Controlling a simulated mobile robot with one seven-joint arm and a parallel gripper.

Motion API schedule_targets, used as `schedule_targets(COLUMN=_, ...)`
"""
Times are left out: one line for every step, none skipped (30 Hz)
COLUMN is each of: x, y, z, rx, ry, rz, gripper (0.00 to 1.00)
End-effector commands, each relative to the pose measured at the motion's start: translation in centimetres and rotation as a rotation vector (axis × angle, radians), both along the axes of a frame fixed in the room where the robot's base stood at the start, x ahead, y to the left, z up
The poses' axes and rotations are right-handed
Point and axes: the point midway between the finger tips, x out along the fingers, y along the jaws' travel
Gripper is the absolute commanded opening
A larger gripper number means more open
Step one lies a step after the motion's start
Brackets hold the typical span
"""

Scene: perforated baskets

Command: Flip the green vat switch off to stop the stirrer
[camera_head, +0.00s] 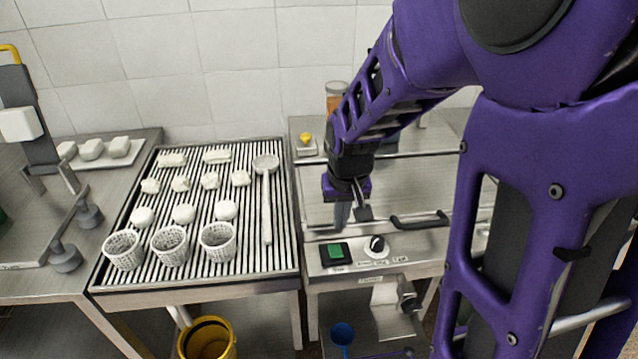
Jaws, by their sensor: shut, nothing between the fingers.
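The green vat switch (335,251) is a green rocker in a black frame, set in the left part of the steel vat's front panel (365,262). My gripper (351,222) hangs above the vat's lid, behind the panel, pointing down. It is shut and empty. It appears above and slightly right of the switch, apart from it. Whether the switch is on or off is too small to tell. The stirrer cannot be made out.
Left is a slatted draining table (200,288) with perforated baskets (170,247), white cheese pieces and a ladle (266,205). A black handle (418,221) stands on the vat's lid. A tap (408,294) juts below the panel. A yellow bucket (207,338) stands below. A yellow button (305,139) is at the back.

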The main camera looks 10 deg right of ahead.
Motion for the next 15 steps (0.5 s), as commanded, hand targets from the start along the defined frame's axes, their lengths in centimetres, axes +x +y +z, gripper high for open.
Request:
schedule_targets(x=0.2, y=0.0, z=-1.4, rx=0.000, ry=0.006, rz=0.000, gripper=0.00)
schedule_targets(x=0.3, y=0.0, z=-2.1, rx=-0.001, ry=0.006, rz=0.000, gripper=0.00)
schedule_targets(x=0.5, y=0.0, z=-2.9, rx=0.000, ry=0.006, rz=0.000, gripper=0.00)
schedule_targets(x=0.6, y=0.0, z=-3.5, rx=0.000, ry=0.005, rz=0.000, gripper=0.00)
schedule_targets(x=0.8, y=0.0, z=-4.1, rx=0.000, ry=0.005, rz=0.000, gripper=0.00)
schedule_targets(x=0.9, y=0.0, z=-4.8, rx=0.000, ry=0.004, rz=0.000, gripper=0.00)
schedule_targets(x=1.0, y=0.0, z=-5.4, rx=0.000, ry=0.005, rz=0.000, gripper=0.00)
schedule_targets(x=0.9, y=0.0, z=-5.9, rx=-0.001, ry=0.004, rz=0.000, gripper=0.00)
schedule_targets(x=0.7, y=0.0, z=-6.4, rx=-0.001, ry=0.004, rz=0.000, gripper=0.00)
schedule_targets(x=0.7, y=0.0, z=-6.9, rx=-0.001, ry=0.003, rz=0.000, gripper=0.00)
schedule_targets(x=0.6, y=0.0, z=-7.2, rx=-0.001, ry=0.003, rz=0.000, gripper=0.00)
schedule_targets(x=0.5, y=0.0, z=-7.6, rx=-0.001, ry=0.002, rz=0.000, gripper=0.00)
schedule_targets(x=0.5, y=0.0, z=-7.9, rx=-0.001, ry=0.000, rz=0.000, gripper=0.00)
schedule_targets(x=0.5, y=0.0, z=-8.1, rx=-0.001, ry=0.000, rz=-0.001, gripper=0.00)
schedule_targets(x=0.4, y=0.0, z=-8.4, rx=-0.001, ry=0.000, rz=-0.001, gripper=0.00)
